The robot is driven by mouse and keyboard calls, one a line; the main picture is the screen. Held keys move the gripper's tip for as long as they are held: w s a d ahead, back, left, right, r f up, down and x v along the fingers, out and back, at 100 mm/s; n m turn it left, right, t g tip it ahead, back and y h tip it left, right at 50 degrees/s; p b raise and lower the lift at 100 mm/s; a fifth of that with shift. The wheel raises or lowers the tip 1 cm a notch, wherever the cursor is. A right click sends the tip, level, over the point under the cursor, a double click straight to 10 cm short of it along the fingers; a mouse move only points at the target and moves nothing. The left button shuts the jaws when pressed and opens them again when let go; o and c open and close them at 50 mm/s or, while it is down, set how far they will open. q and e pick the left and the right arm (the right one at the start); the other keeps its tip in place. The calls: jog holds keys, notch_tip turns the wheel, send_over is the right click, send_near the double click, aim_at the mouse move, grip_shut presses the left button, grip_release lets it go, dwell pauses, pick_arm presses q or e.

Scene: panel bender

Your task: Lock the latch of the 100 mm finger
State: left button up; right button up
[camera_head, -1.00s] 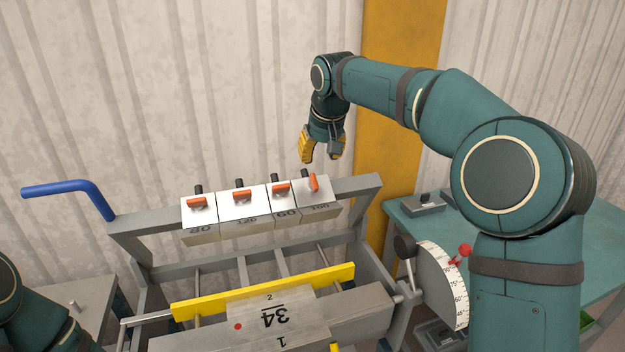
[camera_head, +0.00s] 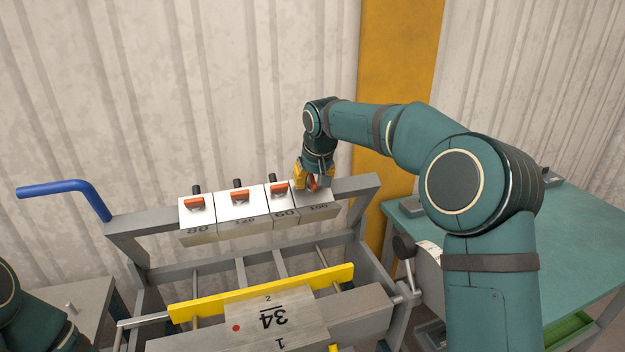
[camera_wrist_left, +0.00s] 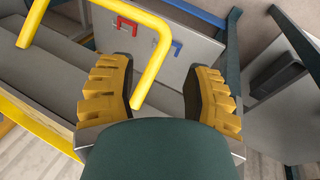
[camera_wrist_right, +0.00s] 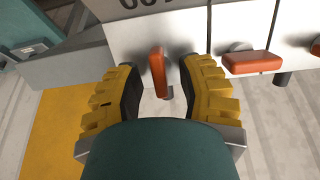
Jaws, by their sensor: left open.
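The 100 mm finger (camera_head: 317,206) is the rightmost block on the bender's upper beam. Its orange latch (camera_wrist_right: 158,72) stands upright in the right wrist view, while the neighbouring latch (camera_wrist_right: 251,62) lies crosswise. My right gripper (camera_head: 312,184) is at the 100 mm latch. In the right wrist view its two yellow-padded fingers (camera_wrist_right: 160,92) stand apart on either side of the latch, with a gap to it on both sides. My left gripper (camera_wrist_left: 166,92) is open and empty, near a yellow bar (camera_wrist_left: 160,60). In the head view the left gripper is out of sight.
The 60 finger (camera_head: 281,205), 120 finger (camera_head: 243,210) and 80 finger (camera_head: 198,217) sit to the left, their orange latches crosswise. A blue handle (camera_head: 62,187) sticks out at the left. A green table (camera_head: 550,250) stands at the right.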

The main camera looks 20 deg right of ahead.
grip_shut()
jog(key=shift+m, duration=0.3)
jog(key=m, duration=0.2)
jog(key=shift+m+y+p, duration=0.3)
jog(key=shift+m, duration=0.1)
jog(key=m, duration=0.4)
jog(key=shift+s+d+y, duration=0.1)
jog(key=shift+d+y, duration=0.05)
jog(key=shift+y, duration=0.15)
jog(key=m, duration=0.2)
jog(key=m+t+p, duration=0.1)
jog(key=m, duration=0.2)
jog(key=shift+s+f+m+y, duration=0.1)
jog(key=shift+m+y, duration=0.2)
jog(key=m+p, duration=0.1)
jog(key=m, duration=0.3)
jog(key=shift+t, duration=0.4)
jog(key=shift+f+m, duration=0.1)
jog(key=shift+m, duration=0.2)
